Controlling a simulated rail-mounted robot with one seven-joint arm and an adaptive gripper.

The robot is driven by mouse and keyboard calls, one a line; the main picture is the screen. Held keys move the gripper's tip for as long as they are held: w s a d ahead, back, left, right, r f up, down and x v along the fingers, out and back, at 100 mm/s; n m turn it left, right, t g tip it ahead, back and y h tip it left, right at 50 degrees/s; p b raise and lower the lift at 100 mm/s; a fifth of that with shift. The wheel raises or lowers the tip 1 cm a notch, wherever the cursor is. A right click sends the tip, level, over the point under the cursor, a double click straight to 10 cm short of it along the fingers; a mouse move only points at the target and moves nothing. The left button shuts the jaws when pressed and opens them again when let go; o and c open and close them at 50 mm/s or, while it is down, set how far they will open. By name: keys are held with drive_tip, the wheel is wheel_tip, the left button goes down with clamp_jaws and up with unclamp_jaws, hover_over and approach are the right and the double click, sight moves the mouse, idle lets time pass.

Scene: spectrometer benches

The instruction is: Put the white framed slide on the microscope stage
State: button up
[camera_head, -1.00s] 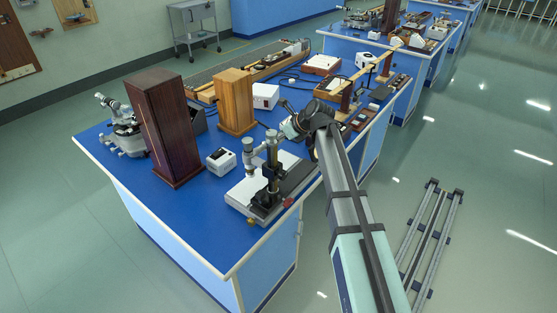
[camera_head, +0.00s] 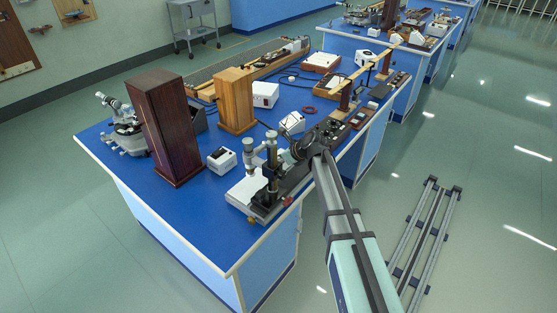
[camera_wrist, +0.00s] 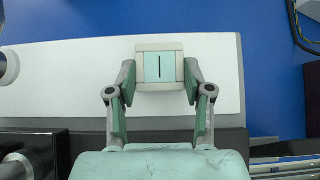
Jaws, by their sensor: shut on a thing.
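The white framed slide (camera_wrist: 141,73) has a pale frame around a light-green centre with a dark vertical slit. My gripper (camera_wrist: 160,82) is shut on it, one finger at each side, in the wrist view. The broad white microscope stage (camera_wrist: 75,85) lies below and behind the slide; whether they touch I cannot tell. In the head view the microscope (camera_head: 271,165) stands upright at the bench's front edge, with its white stage (camera_head: 240,193) showing at left. My gripper (camera_head: 290,158) is just right of the column there; the slide is too small to make out.
A small white box (camera_head: 221,160) sits left of the microscope and a white instrument (camera_head: 292,122) behind it. A tall dark wooden box (camera_head: 165,130) and a lighter wooden box (camera_head: 235,100) stand farther left. Blue bench top (camera_head: 190,205) is clear at front left.

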drive_tip(key=shift+f, duration=0.15)
drive_tip(key=o, duration=1.2)
drive_tip(key=shift+o, duration=0.2)
drive_tip(key=shift+r, duration=0.25)
drive_tip(key=b+v, duration=0.2)
drive_tip(key=v, duration=1)
